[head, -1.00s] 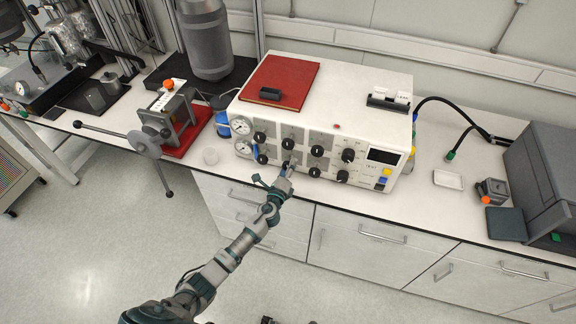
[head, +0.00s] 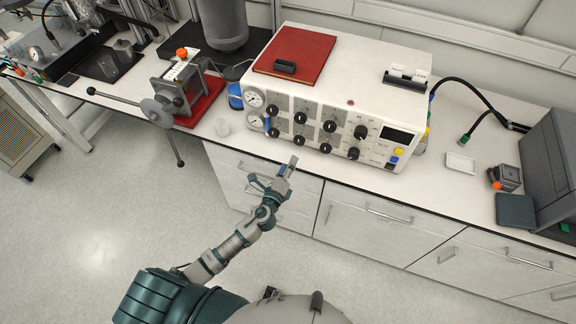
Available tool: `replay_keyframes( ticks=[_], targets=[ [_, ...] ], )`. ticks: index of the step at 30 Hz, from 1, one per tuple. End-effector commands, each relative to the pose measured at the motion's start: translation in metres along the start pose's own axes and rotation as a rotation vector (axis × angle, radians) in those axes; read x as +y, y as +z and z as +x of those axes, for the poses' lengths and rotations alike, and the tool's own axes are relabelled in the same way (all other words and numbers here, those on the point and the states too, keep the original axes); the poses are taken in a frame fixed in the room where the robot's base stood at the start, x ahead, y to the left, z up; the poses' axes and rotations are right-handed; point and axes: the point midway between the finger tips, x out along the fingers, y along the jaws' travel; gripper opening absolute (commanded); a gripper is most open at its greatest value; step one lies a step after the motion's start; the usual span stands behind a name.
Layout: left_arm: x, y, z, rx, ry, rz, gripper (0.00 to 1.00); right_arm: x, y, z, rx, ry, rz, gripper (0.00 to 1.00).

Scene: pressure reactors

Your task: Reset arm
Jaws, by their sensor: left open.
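My left arm comes in from the lower left, and its gripper (head: 286,167) is open and empty in front of the white control box (head: 350,95). The gripper appears over the bench's front edge and the drawers, apart from the box's knobs. The box front carries several black knobs (head: 329,126), two round gauges (head: 254,98) at its left end and a dark display (head: 396,135) at its right. My right gripper does not show.
The white bench (head: 460,205) runs across the view. A vise-like device with long handles (head: 178,95) stands on a red base at left. A small white tray (head: 460,163) and a dark grey machine (head: 551,165) are at right. Open floor (head: 90,240) lies at lower left.

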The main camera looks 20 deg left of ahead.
Motion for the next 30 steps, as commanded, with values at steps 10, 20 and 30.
replay_keyframes(
  ticks=[10,20,30],
  targets=[
    [0.0,0.0,-0.003,0.0,0.0,0.0,0.7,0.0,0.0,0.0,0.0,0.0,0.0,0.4],
    [0.015,-0.005,-0.003,0.01,0.033,-0.028,0.7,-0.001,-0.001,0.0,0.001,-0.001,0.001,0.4],
    [0.233,-0.077,-0.07,0.054,0.532,-0.493,0.7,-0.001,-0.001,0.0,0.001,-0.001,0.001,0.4]
  ],
)
